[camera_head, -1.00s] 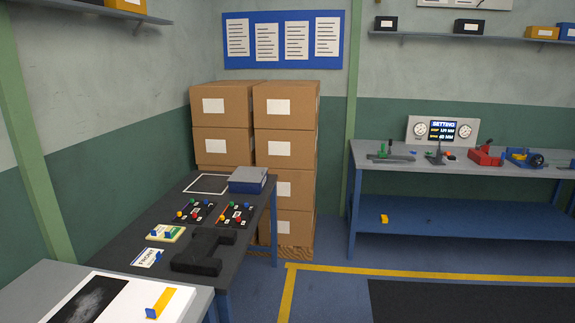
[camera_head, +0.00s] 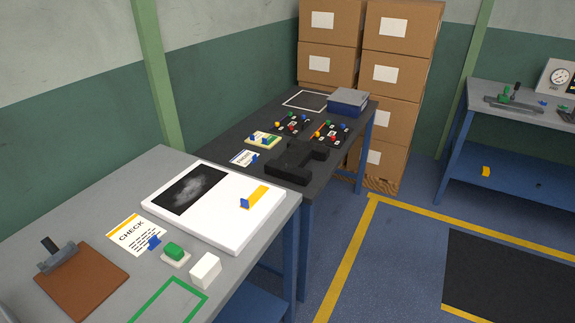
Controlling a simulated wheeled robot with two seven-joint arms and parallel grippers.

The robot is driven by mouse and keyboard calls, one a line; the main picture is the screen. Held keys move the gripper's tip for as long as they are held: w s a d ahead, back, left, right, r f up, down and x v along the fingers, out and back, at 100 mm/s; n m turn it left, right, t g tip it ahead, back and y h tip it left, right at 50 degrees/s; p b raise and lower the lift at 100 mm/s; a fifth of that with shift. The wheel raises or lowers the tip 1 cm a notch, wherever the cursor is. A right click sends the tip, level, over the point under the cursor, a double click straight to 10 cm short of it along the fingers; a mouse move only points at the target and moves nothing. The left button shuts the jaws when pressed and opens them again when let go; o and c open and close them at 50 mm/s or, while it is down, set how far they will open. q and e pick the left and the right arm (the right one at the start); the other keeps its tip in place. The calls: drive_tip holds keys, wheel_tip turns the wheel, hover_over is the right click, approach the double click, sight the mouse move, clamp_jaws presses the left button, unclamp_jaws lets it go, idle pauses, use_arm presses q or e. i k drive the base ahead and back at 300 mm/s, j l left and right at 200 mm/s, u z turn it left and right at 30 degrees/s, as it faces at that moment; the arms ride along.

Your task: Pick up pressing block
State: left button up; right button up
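I cannot tell for sure which thing is the pressing block. A small white block (camera_head: 205,270) stands on the near grey table (camera_head: 60,220), close to its front edge. Beside it on the left is a green block on a pale base (camera_head: 175,255). On the dark table behind lie a black H-shaped block (camera_head: 297,163) and, at its far end, a grey-topped blue box (camera_head: 348,102). Neither of my grippers is in view.
The near table also bears a white panel (camera_head: 235,222) with a dark picture and yellow piece, a CHECK card (camera_head: 133,235), a brown clipboard (camera_head: 82,282) and a green outline (camera_head: 165,300). Stacked cartons (camera_head: 400,75) stand behind. Floor is open at right.

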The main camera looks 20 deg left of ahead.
sight(204, 272)
drive_tip(key=k+u, duration=0.2)
drive_tip(key=u, duration=1.05)
